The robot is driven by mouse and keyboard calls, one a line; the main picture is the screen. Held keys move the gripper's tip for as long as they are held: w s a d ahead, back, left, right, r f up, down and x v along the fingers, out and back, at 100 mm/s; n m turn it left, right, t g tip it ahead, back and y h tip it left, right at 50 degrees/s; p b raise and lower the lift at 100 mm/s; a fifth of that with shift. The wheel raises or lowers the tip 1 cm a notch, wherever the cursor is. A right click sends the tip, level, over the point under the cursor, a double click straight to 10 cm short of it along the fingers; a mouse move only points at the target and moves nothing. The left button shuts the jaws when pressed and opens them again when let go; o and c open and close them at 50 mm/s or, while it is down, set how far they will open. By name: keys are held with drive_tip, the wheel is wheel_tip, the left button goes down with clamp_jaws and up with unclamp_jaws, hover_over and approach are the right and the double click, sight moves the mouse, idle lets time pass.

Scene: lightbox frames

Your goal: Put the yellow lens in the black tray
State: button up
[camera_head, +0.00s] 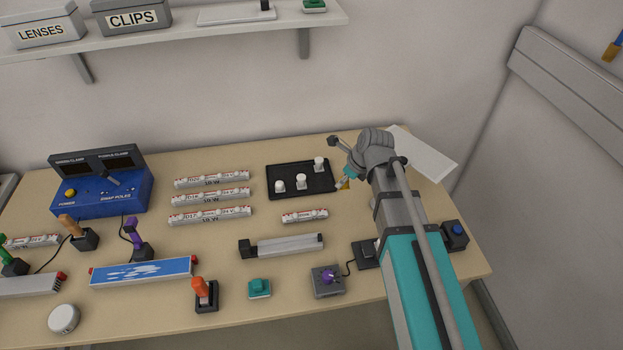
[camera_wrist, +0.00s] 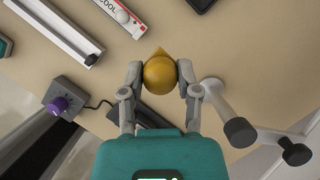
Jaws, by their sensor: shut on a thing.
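The yellow lens (camera_wrist: 160,76) is a round amber dome with a small pointed tip, held between the two fingertips of my gripper (camera_wrist: 161,84). In the head view only a small bit of the lens (camera_head: 345,184) shows at my gripper (camera_head: 347,176), partly hidden by the fingers. The black tray (camera_head: 287,167) lies flat on the table just left of my gripper, with three white knob-like pieces in it. A dark corner, likely of the tray, shows at the top edge of the wrist view. My gripper appears above the table, beside the tray's right edge.
White labelled tubes (camera_head: 211,193) lie left of the tray, and a shorter one (camera_head: 305,215) lies in front of it. A grey bar fixture (camera_head: 285,246) and a purple-knobbed box (camera_head: 328,280) stand nearer. A white sheet (camera_head: 425,153) lies behind my arm.

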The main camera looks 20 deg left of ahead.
drive_tip(key=w+a+f+b, duration=0.4)
drive_tip(key=w+a+f, duration=0.1)
drive_tip(key=w+a, duration=0.2)
drive_tip(key=b, duration=0.5)
hover_over(320, 182)
drive_tip(key=d, duration=0.2)
drive_tip(key=shift+s+a+f, duration=0.1)
drive_tip(key=shift+s+f, duration=0.15)
drive_tip(key=shift+f, duration=0.75)
drive_tip(key=shift+s+f, duration=0.2)
drive_tip(key=shift+f, duration=0.75)
drive_tip(key=shift+f, duration=0.1)
drive_tip(key=shift+w+a+f+b, duration=0.3)
drive_tip(key=shift+f+b, duration=0.2)
drive_tip(key=shift+f, duration=0.05)
drive_tip(key=shift+f+b, duration=1.35)
drive_tip(key=shift+f, duration=0.15)
drive_tip(key=o, duration=0.9)
